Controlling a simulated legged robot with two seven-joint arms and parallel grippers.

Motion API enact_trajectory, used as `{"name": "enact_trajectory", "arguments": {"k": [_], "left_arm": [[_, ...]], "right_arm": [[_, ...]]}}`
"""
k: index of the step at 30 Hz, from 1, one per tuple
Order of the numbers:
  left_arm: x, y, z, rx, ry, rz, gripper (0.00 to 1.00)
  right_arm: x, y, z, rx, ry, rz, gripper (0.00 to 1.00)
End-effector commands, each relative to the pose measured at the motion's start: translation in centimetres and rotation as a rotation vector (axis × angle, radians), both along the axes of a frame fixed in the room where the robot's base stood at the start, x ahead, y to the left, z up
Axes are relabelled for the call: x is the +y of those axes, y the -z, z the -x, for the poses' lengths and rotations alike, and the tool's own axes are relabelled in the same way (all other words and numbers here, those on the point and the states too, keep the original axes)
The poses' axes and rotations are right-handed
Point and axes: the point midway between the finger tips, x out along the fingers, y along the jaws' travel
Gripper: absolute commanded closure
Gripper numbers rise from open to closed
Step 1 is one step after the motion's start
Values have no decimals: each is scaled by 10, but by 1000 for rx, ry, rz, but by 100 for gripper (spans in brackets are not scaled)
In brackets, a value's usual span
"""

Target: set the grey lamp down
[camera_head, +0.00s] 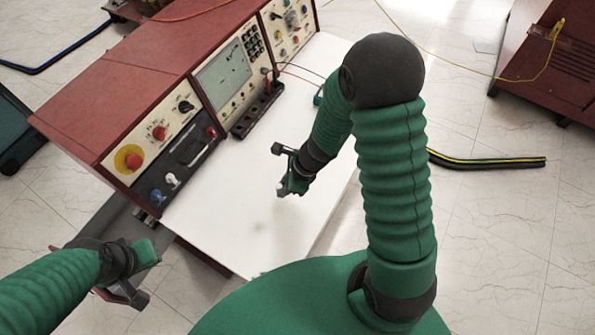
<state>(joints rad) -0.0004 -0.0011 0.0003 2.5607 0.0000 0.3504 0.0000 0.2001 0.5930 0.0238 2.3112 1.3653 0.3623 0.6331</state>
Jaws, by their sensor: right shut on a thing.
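My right gripper (283,172) hangs over the white tabletop (215,235), near the middle of the view. It is shut on a small pale grey thing, which I take to be the grey lamp (281,190). Only a little of the lamp shows at the fingertips; the gripper and wrist hide the rest. A soft shadow lies on the tabletop just below it, and I cannot tell whether the lamp touches the surface. My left gripper (143,274) is at the lower left, off the table's front corner, with its fingers apart and nothing visible between them.
A red-brown console (130,75) with knobs, a red button and a screen (222,72) stands along the tabletop's left and back side. Thin leads (300,72) run from it across the back. The front of the tabletop is bare. Another red-brown cabinet (550,65) stands right.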

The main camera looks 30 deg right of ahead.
Motion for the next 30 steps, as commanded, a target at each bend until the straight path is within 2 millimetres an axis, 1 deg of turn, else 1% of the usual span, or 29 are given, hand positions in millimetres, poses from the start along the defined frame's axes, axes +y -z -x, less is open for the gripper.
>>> {"name": "enact_trajectory", "arguments": {"k": [1, 3, 5, 8, 10, 13, 15, 20, 21, 24, 25, 26, 30], "left_arm": [[0, -6, 0, 0, -1, 0, 100], [0, -8, 0, 0, -1, 0, 100], [0, -9, 0, 0, -1, 0, 100], [0, -12, 0, 0, -1, 0, 100], [0, -2, 0, -1, -1, 0, 100], [0, 2, 0, 1, -1, 0, 100], [0, 2, 0, 0, -1, 0, 100], [0, 1, 0, 0, 0, 0, 100], [0, 1, 0, 0, 0, 0, 100], [0, 1, 0, 0, -1, 0, 100], [0, 1, 0, 0, -1, 0, 100], [0, 1, 0, 0, -1, 0, 100], [0, 1, 0, 0, -1, 0, 100]], "right_arm": [[-12, -1, -4, 1, 2, 0, 100], [-25, 1, -7, 1, 0, 0, 100], [-32, 3, -10, 0, -2, -2, 100], [-48, 4, -13, 0, 0, -2, 100], [-49, 24, -12, 3, -2, -5, 100], [-49, 39, -13, 1, -2, -4, 100], [-48, 42, -13, 1, -2, -3, 100], [-48, 41, -14, 0, -3, -2, 100], [-48, 41, -14, 0, -3, -2, 78], [-47, 40, -14, -1, -2, -2, 65], [-47, 40, -14, -1, -2, -2, 61], [-47, 40, -14, -1, -2, -2, 60], [-48, 40, -14, -1, -3, -3, 60]]}}
